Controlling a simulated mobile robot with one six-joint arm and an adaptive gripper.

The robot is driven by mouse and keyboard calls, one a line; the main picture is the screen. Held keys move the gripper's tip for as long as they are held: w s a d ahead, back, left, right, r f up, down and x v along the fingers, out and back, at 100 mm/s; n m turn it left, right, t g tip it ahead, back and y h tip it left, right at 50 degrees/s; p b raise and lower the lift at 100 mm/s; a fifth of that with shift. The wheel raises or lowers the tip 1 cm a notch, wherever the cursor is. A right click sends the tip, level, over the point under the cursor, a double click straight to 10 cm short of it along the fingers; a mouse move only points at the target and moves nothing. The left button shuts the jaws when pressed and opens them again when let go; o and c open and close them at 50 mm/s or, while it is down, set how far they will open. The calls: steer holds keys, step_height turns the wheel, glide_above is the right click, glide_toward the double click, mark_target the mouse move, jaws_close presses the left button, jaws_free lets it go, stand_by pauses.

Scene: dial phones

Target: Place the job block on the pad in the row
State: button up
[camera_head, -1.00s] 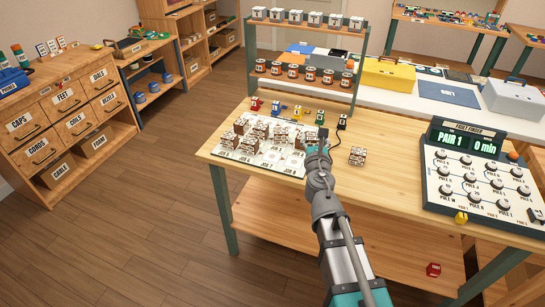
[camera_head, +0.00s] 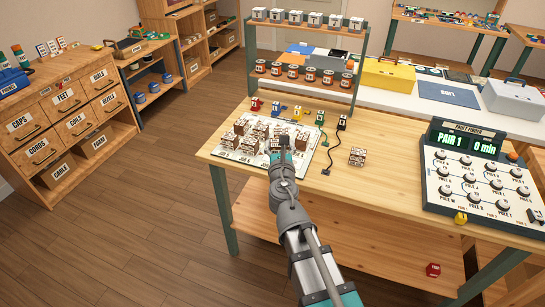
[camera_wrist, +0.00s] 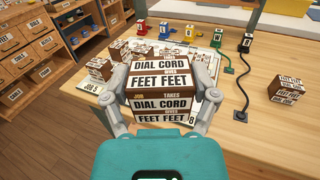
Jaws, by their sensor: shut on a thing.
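The job block (camera_wrist: 160,90) is a brown and white cube with "DIAL CORD" and "FEET FEET" on its top and front faces. My gripper (camera_wrist: 160,95) has one finger on each side of it and is shut on it. In the head view my gripper (camera_head: 283,143) is over the front part of the white job board (camera_head: 312,143), and the held block is mostly hidden by it. Several similar blocks (camera_head: 246,127) stand in rows on the board. The pad under the held block is hidden, and I cannot tell if the block touches the board.
A similar block (camera_head: 357,156) stands on bare table to the right. Small coloured plugs (camera_head: 298,111) line the board's back, and a dark cord (camera_head: 334,158) runs down its right side. A shelf rack (camera_head: 307,50) rises behind. The fault finder panel (camera_head: 480,175) is far right.

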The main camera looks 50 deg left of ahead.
steer(key=w+a+f+b, duration=0.2)
steer(key=a, duration=0.1)
steer(key=w+a+f+b, duration=0.2)
steer(key=a+f+b, duration=0.1)
steer(key=a, duration=0.1)
steer(key=w+a+f+b, duration=0.2)
steer(key=a+f+b, duration=0.1)
steer(key=shift+a+f, duration=0.1)
steer(key=shift+a, duration=0.3)
steer(key=shift+w+a+f+b, duration=0.2)
steer(key=shift+a+f+b, duration=0.2)
steer(key=shift+b, duration=0.1)
steer(key=shift+w+a+f+b, duration=0.15)
steer(key=shift+a+f+b, duration=0.15)
steer(key=shift+f+b, duration=1.7)
steer(key=shift+f, duration=0.1)
steer(key=o, duration=1)
